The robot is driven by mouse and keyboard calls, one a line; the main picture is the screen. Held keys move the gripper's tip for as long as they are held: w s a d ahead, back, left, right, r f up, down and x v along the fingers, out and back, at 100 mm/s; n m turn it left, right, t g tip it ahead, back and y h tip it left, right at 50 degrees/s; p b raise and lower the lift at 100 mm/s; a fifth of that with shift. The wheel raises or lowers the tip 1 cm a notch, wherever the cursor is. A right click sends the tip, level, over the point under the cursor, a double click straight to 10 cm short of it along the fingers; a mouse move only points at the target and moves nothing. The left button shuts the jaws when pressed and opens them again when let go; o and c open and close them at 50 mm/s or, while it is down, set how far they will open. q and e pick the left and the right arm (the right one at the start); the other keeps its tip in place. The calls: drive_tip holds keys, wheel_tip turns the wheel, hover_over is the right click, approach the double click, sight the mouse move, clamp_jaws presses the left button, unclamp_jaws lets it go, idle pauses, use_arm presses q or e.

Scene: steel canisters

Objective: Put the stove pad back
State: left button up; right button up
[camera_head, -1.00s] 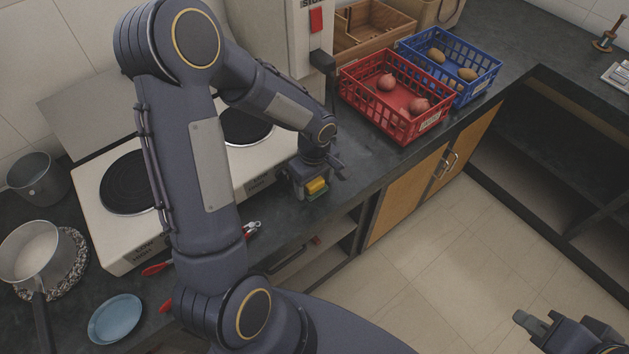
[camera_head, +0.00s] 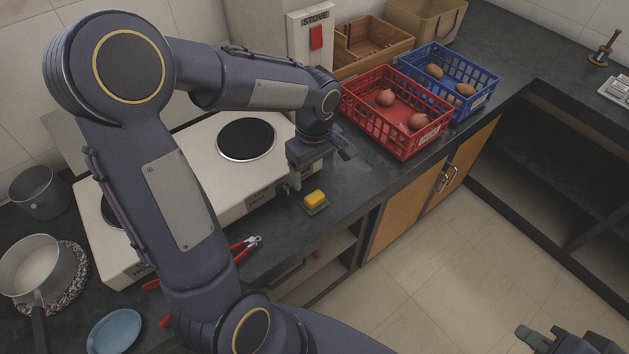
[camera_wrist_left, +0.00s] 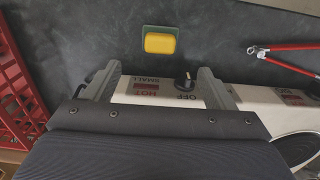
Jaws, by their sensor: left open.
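A small pad, yellow on top and green beneath (camera_head: 315,199), lies flat on the dark counter in front of the stove's right end. It also shows in the left wrist view (camera_wrist_left: 160,42), just beyond the fingertips and apart from them. My left gripper (camera_head: 325,172) is open and empty, near the stove's front right corner; in the left wrist view its spread fingers (camera_wrist_left: 158,72) overlap the stove's front panel and a knob. The white two-plate stove (camera_head: 215,180) is partly hidden by my left arm. My right gripper (camera_head: 530,338) is at the lower right corner, partly cut off.
A red basket of onions (camera_head: 400,145) stands close right of my left gripper, beside a blue basket (camera_head: 480,100). Red-handled pliers (camera_head: 245,245) lie left of the pad. A pot (camera_head: 35,268) on a woven mat and a blue plate (camera_head: 115,330) are at left.

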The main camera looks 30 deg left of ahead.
use_arm(q)
drive_tip(key=s+d+r+m+t+h, duration=0.2)
drive_tip(key=s+r+m, duration=0.2)
drive_tip(key=s+m, duration=0.2)
drive_tip(key=s+d+r+m+t+h, duration=0.1)
drive_tip(key=s+d+r+m+t, duration=0.1)
drive_tip(key=s+m, duration=0.4)
drive_tip(key=s+r+t, duration=0.1)
drive_tip(key=s, duration=0.4)
drive_tip(key=shift+r+t+h, duration=0.3)
drive_tip(key=shift+r+h, duration=0.1)
drive_tip(key=shift+d, duration=0.1)
